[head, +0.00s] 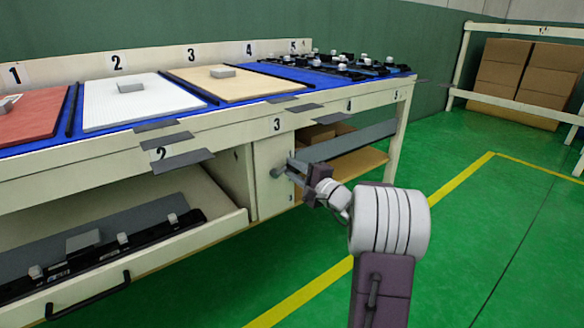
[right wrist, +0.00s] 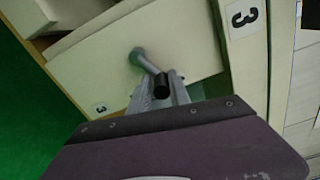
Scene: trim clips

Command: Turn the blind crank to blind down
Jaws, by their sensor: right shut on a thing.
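The blind crank (head: 276,172) is a small grey crank on the cream panel under the number 3, at the middle of the workbench. In the right wrist view its grey arm (right wrist: 143,60) comes out of the panel and ends in a black handle (right wrist: 161,86). My right gripper (head: 291,165) is at the crank, shut on its handle; its fingers also show in the right wrist view (right wrist: 165,92). A grey sheet (head: 350,139), perhaps the blind, spans the opening right of the panel. The shelf below it shows. My left gripper is out of view.
An open drawer (head: 238,218) with black trim parts sticks out at the lower left. Dark flaps (head: 183,162) jut from the bench's front edge. Colored boards lie on the blue bench top (head: 215,107). Green floor (head: 480,230) at the right is free.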

